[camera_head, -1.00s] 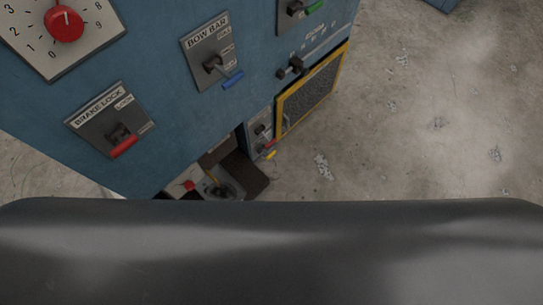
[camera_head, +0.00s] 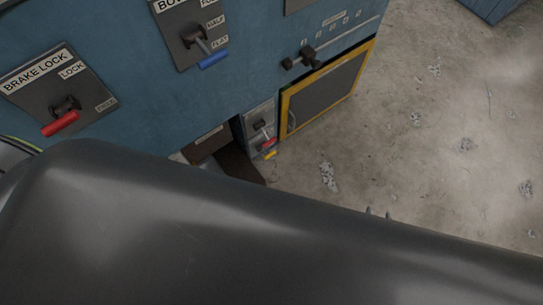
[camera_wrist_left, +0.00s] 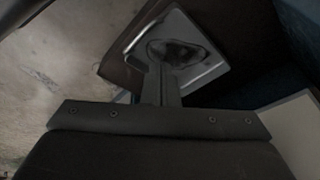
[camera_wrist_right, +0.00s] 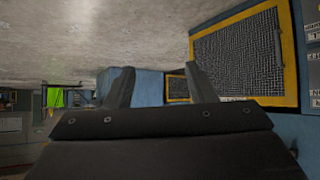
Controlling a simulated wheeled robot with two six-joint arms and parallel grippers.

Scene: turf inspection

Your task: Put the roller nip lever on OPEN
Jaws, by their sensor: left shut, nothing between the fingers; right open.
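No label reading roller nip shows in any view, so I cannot tell which lever it is. On the blue machine, the head view shows a red-handled brake lock lever (camera_head: 62,117) and a blue-handled lever (camera_head: 206,52) marked HALF and FLAT. Small red and yellow handles (camera_head: 268,147) sit lower down. My left gripper (camera_wrist_left: 161,80) is shut and empty, in front of a metal plate with a dark round hollow (camera_wrist_left: 180,55). My right gripper is open and empty in its wrist view (camera_wrist_right: 161,84); only its fingertips (camera_head: 379,212) show in the head view.
My dark arm covers the lower part of the head view. A yellow-framed mesh panel (camera_head: 325,88) is on the machine's right side, also in the right wrist view (camera_wrist_right: 240,50). Open concrete floor (camera_head: 430,150) lies to the right.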

